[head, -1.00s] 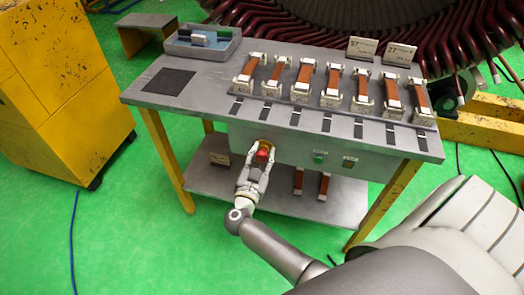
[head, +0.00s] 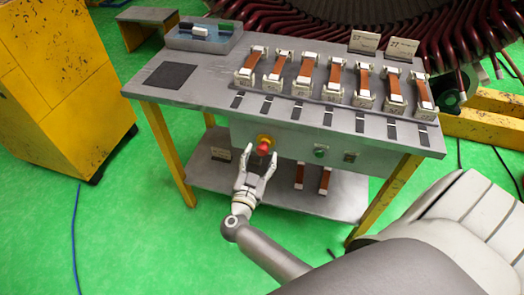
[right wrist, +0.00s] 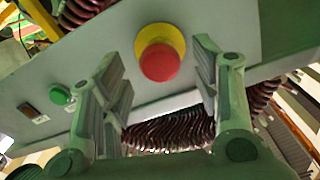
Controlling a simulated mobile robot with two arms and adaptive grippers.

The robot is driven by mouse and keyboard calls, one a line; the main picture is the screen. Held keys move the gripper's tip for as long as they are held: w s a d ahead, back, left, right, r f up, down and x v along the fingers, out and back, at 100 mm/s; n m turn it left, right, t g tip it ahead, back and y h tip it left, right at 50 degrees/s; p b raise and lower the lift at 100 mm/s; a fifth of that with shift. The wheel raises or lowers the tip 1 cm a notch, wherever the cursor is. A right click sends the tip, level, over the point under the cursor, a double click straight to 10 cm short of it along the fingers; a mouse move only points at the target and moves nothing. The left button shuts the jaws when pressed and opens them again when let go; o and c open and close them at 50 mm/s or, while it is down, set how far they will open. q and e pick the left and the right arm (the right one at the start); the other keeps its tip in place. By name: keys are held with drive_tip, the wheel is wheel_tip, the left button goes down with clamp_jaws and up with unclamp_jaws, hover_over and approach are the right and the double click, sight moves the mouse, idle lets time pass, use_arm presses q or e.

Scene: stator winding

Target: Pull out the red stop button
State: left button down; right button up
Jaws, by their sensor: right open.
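The red stop button (head: 263,147) sits on a yellow round base on the front panel of the grey workbench. In the right wrist view the red button (right wrist: 160,62) shows in front of its yellow ring (right wrist: 163,35), between the open fingers and apart from both. My right gripper (head: 259,162) is open and empty, just in front of and slightly below the button. It also shows in the right wrist view (right wrist: 160,80), with one finger on each side. My left gripper is not in view.
A green button (head: 319,151) and a small dark switch (head: 350,157) are on the same panel, right of the stop button. The bench top (head: 210,90) holds a row of copper-coloured bars and a blue-grey tray (head: 180,42). A lower shelf (head: 210,185) lies below the panel.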

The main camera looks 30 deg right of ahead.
drive_tip(key=v, duration=0.4)
drive_tip(key=shift+s+a, duration=0.1)
idle(0.3)
